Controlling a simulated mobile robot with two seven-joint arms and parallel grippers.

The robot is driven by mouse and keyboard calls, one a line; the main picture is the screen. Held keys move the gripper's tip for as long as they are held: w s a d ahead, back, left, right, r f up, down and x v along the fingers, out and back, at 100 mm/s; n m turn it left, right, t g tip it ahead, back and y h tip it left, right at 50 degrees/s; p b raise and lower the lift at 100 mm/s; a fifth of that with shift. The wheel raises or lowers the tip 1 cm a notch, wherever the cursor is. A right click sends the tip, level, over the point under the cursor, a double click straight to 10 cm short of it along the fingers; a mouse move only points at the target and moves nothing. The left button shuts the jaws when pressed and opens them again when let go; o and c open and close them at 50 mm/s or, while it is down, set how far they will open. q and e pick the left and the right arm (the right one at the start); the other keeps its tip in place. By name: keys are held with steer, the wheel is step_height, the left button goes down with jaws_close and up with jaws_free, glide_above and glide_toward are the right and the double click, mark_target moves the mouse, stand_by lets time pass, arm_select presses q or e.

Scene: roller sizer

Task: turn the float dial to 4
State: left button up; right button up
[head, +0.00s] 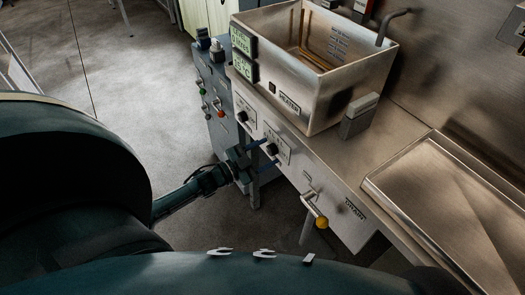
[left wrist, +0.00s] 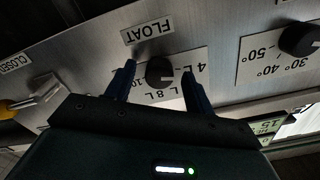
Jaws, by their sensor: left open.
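The float dial (head: 271,149) is a small black knob on the steel front panel. In the left wrist view the float dial (left wrist: 160,72) shows upside down under a FLOAT label (left wrist: 147,32), with litre marks such as 4 L and 8 L around it. My left gripper (head: 263,154) is at the panel, in front of this dial. In the left wrist view its two dark blue fingers (left wrist: 159,86) are open, one on each side of the knob, with visible gaps. I cannot make out the knob's pointer. My right gripper is not in view.
A second black dial (left wrist: 301,40) with degree marks sits beside the float dial. A yellow-tipped lever (head: 321,222) sticks out lower right. The steel heater tank (head: 345,85) and small displays (head: 243,68) are above. A grey switch box (head: 213,90) stands left.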

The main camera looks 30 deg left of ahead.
arm_select(q)
steer(key=v, duration=1.3)
steer(key=shift+s, duration=0.1)
steer(key=d+n+g+y, duration=0.5)
steer(key=d+n+y, duration=0.1)
steer(key=d+y, duration=0.15)
steer(key=s+d+r+n+g, duration=0.1)
steer(key=s+d+r+g, duration=0.25)
steer(key=s, duration=0.35)
steer(key=s+d+r+n+g, duration=0.1)
steer(key=s+d+r+g, duration=0.1)
steer(key=s+d+g, duration=0.3)
steer(key=w+d+f+t+h+p, duration=0.2)
steer(key=w+d+t+h+p, duration=0.2)
steer(key=t, duration=0.3)
steer(key=shift+w+d+f+m, duration=0.3)
steer(key=shift+w+d, duration=0.3)
steer(key=shift+d, duration=0.25)
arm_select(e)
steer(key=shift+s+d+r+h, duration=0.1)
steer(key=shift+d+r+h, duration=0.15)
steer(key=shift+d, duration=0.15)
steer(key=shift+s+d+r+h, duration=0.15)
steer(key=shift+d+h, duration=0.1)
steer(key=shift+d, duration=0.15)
arm_select(q)
steer(key=shift+t, duration=0.25)
